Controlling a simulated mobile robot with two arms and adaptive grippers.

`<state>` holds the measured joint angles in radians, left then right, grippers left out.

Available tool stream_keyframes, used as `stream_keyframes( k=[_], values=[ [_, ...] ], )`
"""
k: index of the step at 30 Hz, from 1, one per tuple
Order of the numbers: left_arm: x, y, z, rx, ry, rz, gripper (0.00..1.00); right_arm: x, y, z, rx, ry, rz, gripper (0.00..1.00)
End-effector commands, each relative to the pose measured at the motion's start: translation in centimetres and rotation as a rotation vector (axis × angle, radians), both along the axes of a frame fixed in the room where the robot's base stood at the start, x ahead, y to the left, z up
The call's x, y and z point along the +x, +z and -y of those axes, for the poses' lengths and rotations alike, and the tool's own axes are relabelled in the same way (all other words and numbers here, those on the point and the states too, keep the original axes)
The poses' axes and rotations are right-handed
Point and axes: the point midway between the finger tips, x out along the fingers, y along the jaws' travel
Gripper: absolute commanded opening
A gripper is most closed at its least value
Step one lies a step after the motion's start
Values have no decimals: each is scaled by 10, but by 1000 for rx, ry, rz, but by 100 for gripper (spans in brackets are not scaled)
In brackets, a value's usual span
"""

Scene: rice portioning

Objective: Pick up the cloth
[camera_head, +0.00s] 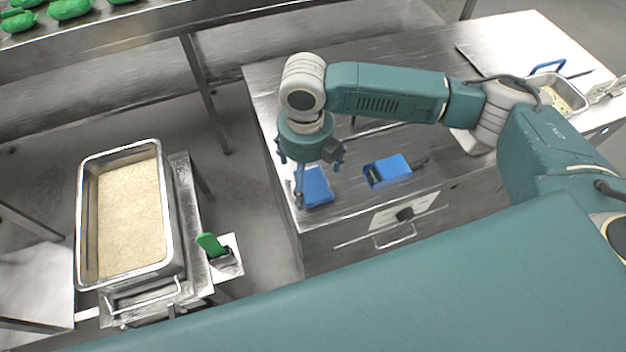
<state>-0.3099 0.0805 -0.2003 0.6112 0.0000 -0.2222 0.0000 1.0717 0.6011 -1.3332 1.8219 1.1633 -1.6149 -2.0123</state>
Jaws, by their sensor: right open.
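A blue cloth (318,186) lies on the metal worktop (262,92), close to its left front corner. My right gripper (303,184) points down at the cloth's left side. It is open, with one finger at the cloth's left edge. Its body covers the back of the cloth, and I cannot tell whether the fingers touch it. My left gripper is not in view.
A blue box (390,171) with a dark item stands right of the cloth. A deep metal pan of rice (130,215) stands at left, near a green-handled tool (211,246). A smaller tray (562,92) and a pale board (500,50) are at the far right.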

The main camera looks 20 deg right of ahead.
Motion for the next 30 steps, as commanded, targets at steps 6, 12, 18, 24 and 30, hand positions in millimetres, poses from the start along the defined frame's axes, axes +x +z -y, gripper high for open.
stream_keyframes(
  k=[6, 12, 18, 24, 30],
  values=[
    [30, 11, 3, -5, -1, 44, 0, -1, -22, 0, 0, 2, 0, 99],
    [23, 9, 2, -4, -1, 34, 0, 0, -24, 0, 0, 2, 1, 99],
    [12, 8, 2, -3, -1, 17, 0, 0, -24, 0, 0, 2, 1, 67],
    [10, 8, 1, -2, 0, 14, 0, 0, -24, 0, 0, 2, 1, 46],
    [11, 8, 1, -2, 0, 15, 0, 0, -24, 0, 0, 2, 1, 46]
  ],
)
